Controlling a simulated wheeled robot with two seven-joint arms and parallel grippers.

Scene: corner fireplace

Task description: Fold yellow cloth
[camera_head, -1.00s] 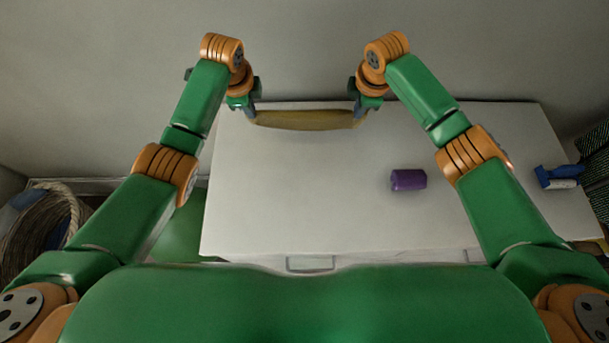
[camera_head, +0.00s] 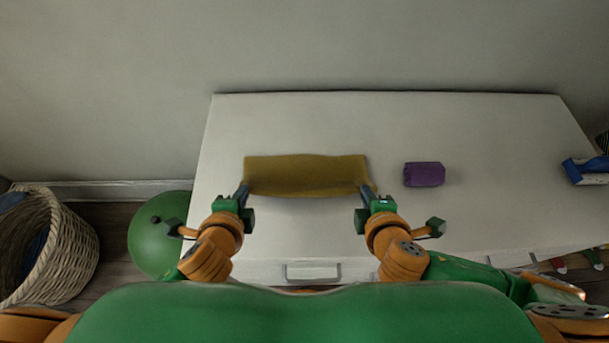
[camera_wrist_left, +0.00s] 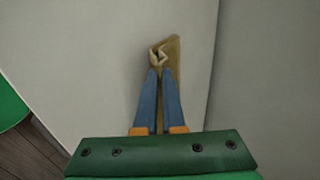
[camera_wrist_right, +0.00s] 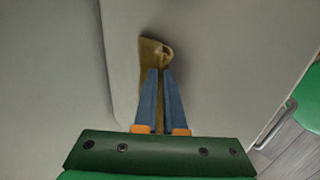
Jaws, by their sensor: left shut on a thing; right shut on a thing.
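The yellow cloth (camera_head: 306,173) is stretched as a wide strip over the white table top (camera_head: 330,125). My left gripper (camera_head: 243,190) is shut on its near left corner, and my right gripper (camera_head: 366,190) is shut on its near right corner. In the left wrist view, the cloth (camera_wrist_left: 172,60) is pinched between the blue fingertips (camera_wrist_left: 160,68) with a small fold at the tips. In the right wrist view, the cloth (camera_wrist_right: 152,52) is likewise pinched between the fingertips (camera_wrist_right: 161,68). I cannot tell how much of the cloth touches the table.
A purple rolled thing (camera_head: 424,174) lies on the table right of the cloth. A blue and white object (camera_head: 586,170) is at the table's right edge. A wicker basket (camera_head: 62,250) and a green ball-like object (camera_head: 160,232) stand on the floor at left. The table behind the cloth is clear.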

